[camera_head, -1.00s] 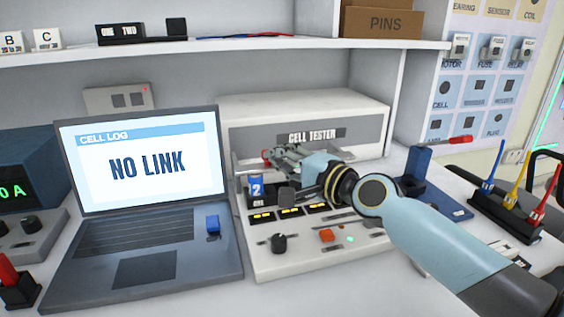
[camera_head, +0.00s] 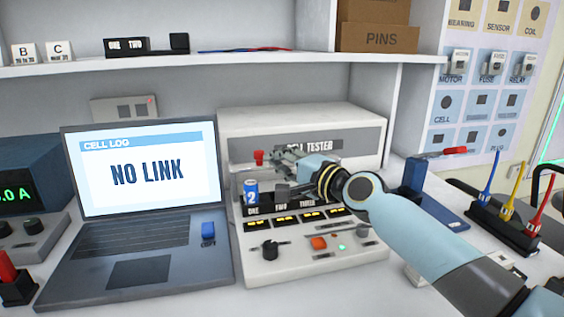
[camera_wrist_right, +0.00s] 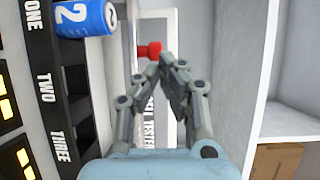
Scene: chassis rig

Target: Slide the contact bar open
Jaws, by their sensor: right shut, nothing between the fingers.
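The cell tester (camera_head: 235,128) stands behind the laptop's right side. A red knob (camera_head: 258,157), which seems to belong to the contact bar, sits above the cell slots at the tester's left; the bar itself is mostly hidden. The knob also shows in the wrist view (camera_wrist_right: 150,50). My right gripper (camera_head: 277,156) is shut and empty, its tips just right of the knob; in the wrist view its fingertips (camera_wrist_right: 166,64) are close to it, and I cannot tell if they touch. A blue cell marked 2 (camera_head: 251,191) stands in slot ONE. My left gripper is out of view.
The laptop (camera_head: 147,172) reads NO LINK. A dark block (camera_head: 282,193) sits near slot TWO. A blue stand (camera_head: 417,175) and a rack of coloured probes (camera_head: 495,212) are at the right. A shelf (camera_head: 270,62) runs above the tester.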

